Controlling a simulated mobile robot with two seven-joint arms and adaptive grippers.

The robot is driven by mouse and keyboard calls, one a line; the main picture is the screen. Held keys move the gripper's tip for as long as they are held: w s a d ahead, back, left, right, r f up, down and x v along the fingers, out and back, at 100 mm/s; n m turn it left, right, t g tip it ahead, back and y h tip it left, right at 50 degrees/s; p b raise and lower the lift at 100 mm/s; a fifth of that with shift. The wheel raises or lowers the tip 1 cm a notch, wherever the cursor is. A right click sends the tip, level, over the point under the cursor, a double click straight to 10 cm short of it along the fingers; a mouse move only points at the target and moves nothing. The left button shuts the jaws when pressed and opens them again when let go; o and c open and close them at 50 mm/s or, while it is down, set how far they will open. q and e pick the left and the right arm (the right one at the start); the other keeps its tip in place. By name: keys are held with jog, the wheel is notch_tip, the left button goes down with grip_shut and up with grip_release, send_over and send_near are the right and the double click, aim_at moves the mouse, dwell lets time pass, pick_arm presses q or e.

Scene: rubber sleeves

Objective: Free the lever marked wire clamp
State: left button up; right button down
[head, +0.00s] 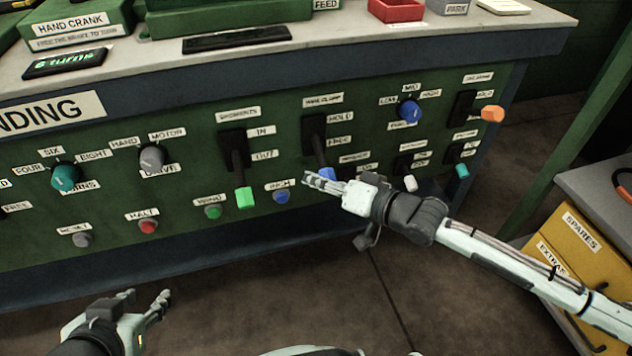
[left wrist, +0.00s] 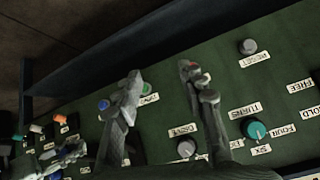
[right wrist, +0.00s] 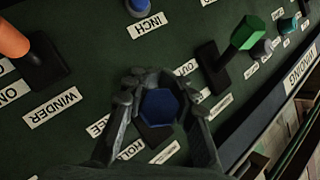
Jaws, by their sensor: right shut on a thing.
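The wire clamp lever has a blue hexagonal handle (head: 326,174) on a dark slotted plate (head: 314,132), with a HOLD label (head: 340,116) above a FREE label (head: 340,141). Its handle hangs low, at the plate's lower end, on the FREE side. My right gripper (head: 316,181) is at the handle. In the right wrist view its fingers close around the blue handle (right wrist: 158,106) from both sides. My left gripper (head: 150,301) is open and empty, low in front of the panel; its spread fingers show in the left wrist view (left wrist: 160,88).
A green-handled lever (head: 244,197) is left of the clamp lever. A blue INCH button (head: 281,197) sits just below left. A white switch (head: 410,183) and an orange-handled lever (head: 491,114) are to the right. A yellow drawer cabinet (head: 572,250) stands at the right.

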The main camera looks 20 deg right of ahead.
pick_arm(q)
jog(key=w+d+r+t+h+b, duration=0.1)
jog(key=w+d+r+t+h, duration=0.1)
jog(key=w+d+r+t, duration=0.2)
jog(key=shift+w+d+r+m+h, duration=0.3)
jog(key=shift+d+r, duration=0.7)
jog(key=shift+r, duration=0.15)
pick_arm(e)
jog(key=shift+w+f+n+t+y, duration=0.3)
jog(key=shift+w+f+t, duration=0.1)
jog(key=shift+t, duration=0.2)
jog(key=c, duration=1.2)
grip_release()
jog(key=shift+s, duration=0.1)
jog(key=v, duration=1.1)
jog(key=shift+s+d, duration=0.25)
jog(key=shift+s, duration=0.05)
pick_arm(q)
jog(key=shift+s, duration=0.1)
pick_arm(e)
jog(key=shift+s, duration=0.1)
